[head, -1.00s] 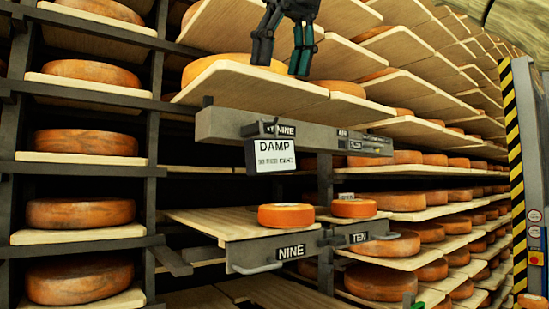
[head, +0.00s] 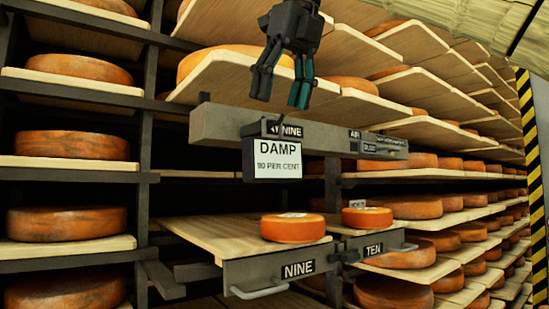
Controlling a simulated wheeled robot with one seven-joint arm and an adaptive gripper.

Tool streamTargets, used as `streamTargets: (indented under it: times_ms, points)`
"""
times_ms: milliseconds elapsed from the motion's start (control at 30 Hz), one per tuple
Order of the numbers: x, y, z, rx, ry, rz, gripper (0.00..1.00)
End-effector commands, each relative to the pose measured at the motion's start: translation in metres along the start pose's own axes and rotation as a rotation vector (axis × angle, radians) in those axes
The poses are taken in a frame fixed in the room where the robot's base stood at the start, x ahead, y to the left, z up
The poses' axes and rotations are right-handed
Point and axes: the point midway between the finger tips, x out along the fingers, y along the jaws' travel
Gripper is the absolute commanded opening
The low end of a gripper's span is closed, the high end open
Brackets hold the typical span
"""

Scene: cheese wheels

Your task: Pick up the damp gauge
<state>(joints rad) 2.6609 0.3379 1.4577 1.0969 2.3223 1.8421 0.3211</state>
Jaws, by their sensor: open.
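The damp gauge (head: 272,160) is a small box with a white face reading "DAMP" and "PER CENT". It hangs by a dark hook from the grey rail (head: 225,125), beside a "NINE" label. My gripper (head: 284,98) points downward above the rail, a little above and to the right of the gauge's hook. Its two fingers are apart, with nothing between them. The gripper is not touching the gauge as far as I can see.
Below are pulled-out boards marked "NINE" (head: 297,269) and "TEN" (head: 373,249), with small orange cheeses (head: 293,230) on top. Shelves of cheese wheels (head: 72,145) stand left and right. Another tag (head: 382,147) hangs on the rail's right part. A striped post (head: 532,150) stands far right.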

Motion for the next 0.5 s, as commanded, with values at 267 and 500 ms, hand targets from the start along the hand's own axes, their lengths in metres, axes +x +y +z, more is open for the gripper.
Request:
streamTargets:
  times_ms: [267,500]
  points:
    - [0.021,0.002,0.004,-0.002,0.001,0.0,0.62]
    - [0.048,0.002,0.006,-0.003,0.001,0.001,0.62]
